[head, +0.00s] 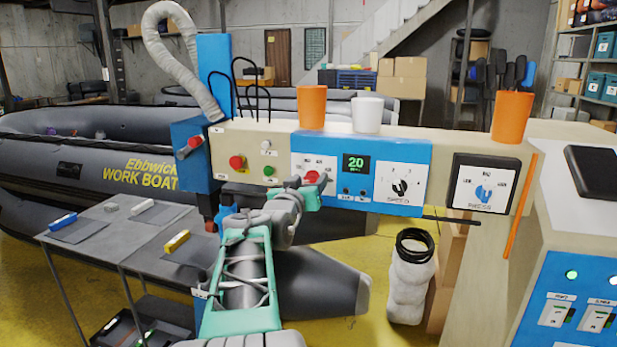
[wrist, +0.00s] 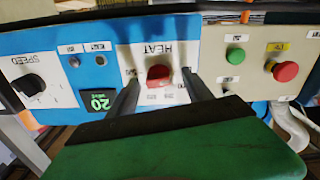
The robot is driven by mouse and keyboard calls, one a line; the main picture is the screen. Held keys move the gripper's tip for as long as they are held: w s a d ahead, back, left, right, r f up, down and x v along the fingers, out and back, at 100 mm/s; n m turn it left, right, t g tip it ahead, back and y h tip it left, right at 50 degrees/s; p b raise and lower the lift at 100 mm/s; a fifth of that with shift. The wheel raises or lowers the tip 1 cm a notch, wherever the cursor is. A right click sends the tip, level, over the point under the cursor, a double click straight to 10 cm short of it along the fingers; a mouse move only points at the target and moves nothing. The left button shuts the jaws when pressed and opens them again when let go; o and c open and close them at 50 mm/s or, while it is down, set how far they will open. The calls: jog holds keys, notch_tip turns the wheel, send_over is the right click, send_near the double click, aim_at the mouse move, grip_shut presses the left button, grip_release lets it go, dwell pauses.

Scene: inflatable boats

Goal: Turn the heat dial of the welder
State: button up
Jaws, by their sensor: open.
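The welder (head: 440,145) is a long beige machine with a blue control panel. Its red heat dial (head: 312,177) is on a white plate at the panel's left part. In the wrist view, which is upside down, the heat dial (wrist: 159,76) shows under the label HEAT. My gripper (wrist: 160,80) is open, with one dark finger on either side of the dial. A gap seems to show on both sides, but contact is hard to tell. In the head view my gripper (head: 305,186) is at the dial and partly covers its plate.
Beside the heat dial are a display reading 20 (head: 356,163), a black speed dial (head: 400,187), a press dial (head: 484,193) and a red button (head: 237,162). Cups stand on the welder's top. A grey table (head: 120,225) stands at left, a white sack (head: 410,285) at right.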

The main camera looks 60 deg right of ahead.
jog(key=shift+c, duration=0.2)
grip_shut()
dwell(0.5)
